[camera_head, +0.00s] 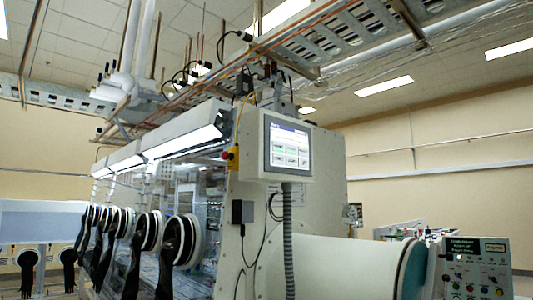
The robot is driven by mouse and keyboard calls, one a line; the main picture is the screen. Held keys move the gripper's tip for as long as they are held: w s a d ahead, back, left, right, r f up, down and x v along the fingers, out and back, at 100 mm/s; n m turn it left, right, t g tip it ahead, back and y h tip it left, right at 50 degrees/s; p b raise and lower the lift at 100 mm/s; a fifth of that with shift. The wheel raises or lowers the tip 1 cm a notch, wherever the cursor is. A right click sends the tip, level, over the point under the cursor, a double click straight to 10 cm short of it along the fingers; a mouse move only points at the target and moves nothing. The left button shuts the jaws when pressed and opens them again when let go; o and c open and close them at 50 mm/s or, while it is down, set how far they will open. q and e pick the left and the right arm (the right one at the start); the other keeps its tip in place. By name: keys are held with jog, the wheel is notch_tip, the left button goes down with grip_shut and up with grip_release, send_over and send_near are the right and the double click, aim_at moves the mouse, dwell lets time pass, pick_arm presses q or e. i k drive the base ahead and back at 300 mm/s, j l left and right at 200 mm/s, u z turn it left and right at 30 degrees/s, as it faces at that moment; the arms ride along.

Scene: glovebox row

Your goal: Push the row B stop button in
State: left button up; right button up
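A small red button (225,155) sits on a yellow housing (233,165) at the near end of the glovebox row (200,190), just left of the touch screen. I cannot read a row label beside it, so I cannot tell if it is row B's. Whether it is pushed in is too small to tell. Neither of my grippers is in view.
A touch screen panel (287,147) hangs at the row's end above a grey ribbed conduit (288,240). Black gloves hang from round ports (182,241) on the left. A white cylinder (335,265) juts out below. A control box (475,268) with several coloured buttons stands right.

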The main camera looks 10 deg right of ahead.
aim_at(225, 155)
jog(key=i+j+z, duration=0.25)
jog(key=i+j, duration=0.25)
jog(key=i+j+z, duration=0.15)
jog(key=i+j, duration=0.15)
jog(key=i+j+z, duration=0.15)
jog(key=i+j, duration=0.15)
jog(key=i+j+z, duration=0.15)
jog(key=j, duration=0.25)
jog(key=i+j+z, duration=0.1)
jog(key=i+j, duration=0.2)
jog(key=i+j+z, duration=0.15)
jog(key=j, duration=0.35)
jog(key=i+j+z, duration=0.15)
jog(key=j, duration=0.25)
jog(key=i, duration=0.1)
